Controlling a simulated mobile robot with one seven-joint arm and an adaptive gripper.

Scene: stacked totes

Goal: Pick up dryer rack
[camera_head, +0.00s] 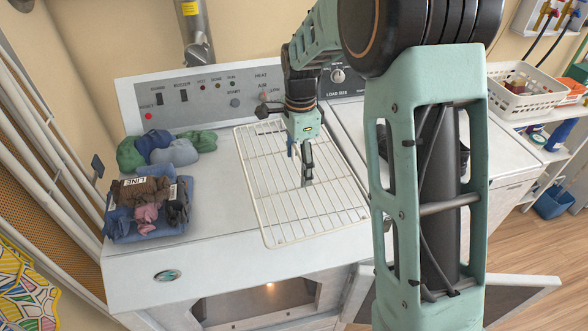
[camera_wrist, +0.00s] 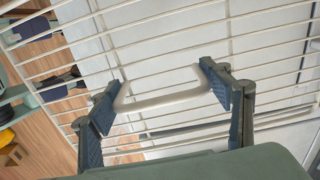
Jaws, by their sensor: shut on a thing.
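The dryer rack (camera_head: 262,190) is a white wire grid with a rounded frame, over the top of the white dryer. Its near end reaches the dryer's front edge. I cannot tell whether it rests on the top or is slightly raised. My gripper (camera_head: 307,172) is over the middle of the rack, pointing down. In the wrist view my gripper (camera_wrist: 163,92) has its two blue-padded fingers apart, pressed against both ends of a white loop handle (camera_wrist: 165,102) on the rack. The rack's wires (camera_wrist: 150,45) fill the view behind it.
Folded dark clothes (camera_head: 150,205) and rolled green and blue cloths (camera_head: 170,150) lie left of the rack. The control panel (camera_head: 215,92) stands behind. A second white machine is at right, partly hidden by my arm. A white basket (camera_head: 525,95) sits on a shelf farther right.

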